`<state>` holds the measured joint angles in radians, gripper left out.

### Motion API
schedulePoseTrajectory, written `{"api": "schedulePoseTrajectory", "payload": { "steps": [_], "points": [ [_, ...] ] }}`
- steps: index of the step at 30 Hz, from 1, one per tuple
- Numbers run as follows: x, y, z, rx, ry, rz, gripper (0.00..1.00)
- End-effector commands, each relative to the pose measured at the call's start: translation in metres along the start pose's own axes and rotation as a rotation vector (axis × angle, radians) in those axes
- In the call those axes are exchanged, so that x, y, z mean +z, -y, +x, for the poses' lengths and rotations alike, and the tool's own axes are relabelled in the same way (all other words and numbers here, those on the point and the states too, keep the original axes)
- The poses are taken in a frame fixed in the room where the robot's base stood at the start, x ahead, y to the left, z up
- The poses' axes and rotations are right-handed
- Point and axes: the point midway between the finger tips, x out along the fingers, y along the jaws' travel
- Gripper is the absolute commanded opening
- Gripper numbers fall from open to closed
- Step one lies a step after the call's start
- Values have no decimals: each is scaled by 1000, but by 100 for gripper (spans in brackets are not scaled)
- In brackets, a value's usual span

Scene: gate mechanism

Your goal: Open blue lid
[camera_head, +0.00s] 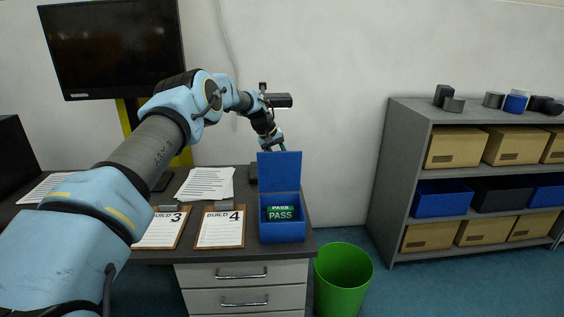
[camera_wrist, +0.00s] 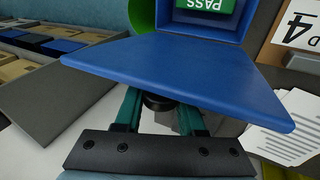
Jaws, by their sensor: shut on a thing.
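The blue box (camera_head: 283,234) stands on the desk's right end. Its blue lid (camera_head: 279,170) is raised about upright at the back of the box. Inside the box is a green card marked PASS (camera_head: 281,213), which also shows in the wrist view (camera_wrist: 207,5). My gripper (camera_head: 281,148) is at the lid's top edge, behind it. In the wrist view the lid (camera_wrist: 185,70) fills the middle, and the green fingers of my gripper (camera_wrist: 158,108) meet its near edge, shut on it. The fingertips are partly hidden by the lid.
Clipboards marked 3 (camera_head: 160,230) and 4 (camera_head: 221,229) and paper sheets (camera_head: 205,184) lie left of the box on the desk (camera_head: 240,255). A green bin (camera_head: 342,280) stands right of the desk. A grey shelf (camera_head: 400,165) with boxes is farther right. A monitor (camera_head: 112,45) hangs behind.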

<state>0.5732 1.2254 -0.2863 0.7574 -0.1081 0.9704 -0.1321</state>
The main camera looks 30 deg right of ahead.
Motion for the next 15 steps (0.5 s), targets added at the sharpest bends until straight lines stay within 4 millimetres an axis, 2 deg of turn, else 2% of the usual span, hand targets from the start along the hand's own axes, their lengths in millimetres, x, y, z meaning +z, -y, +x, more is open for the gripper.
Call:
{"api": "schedulePoseTrajectory", "payload": {
  "steps": [2,3,10,15],
  "points": [
    [2,1,2,-1,6,0,0],
    [2,1,2,-1,6,0,43],
    [1,0,2,-1,3,0,68],
    [1,0,1,0,2,0,68]
  ]
}}
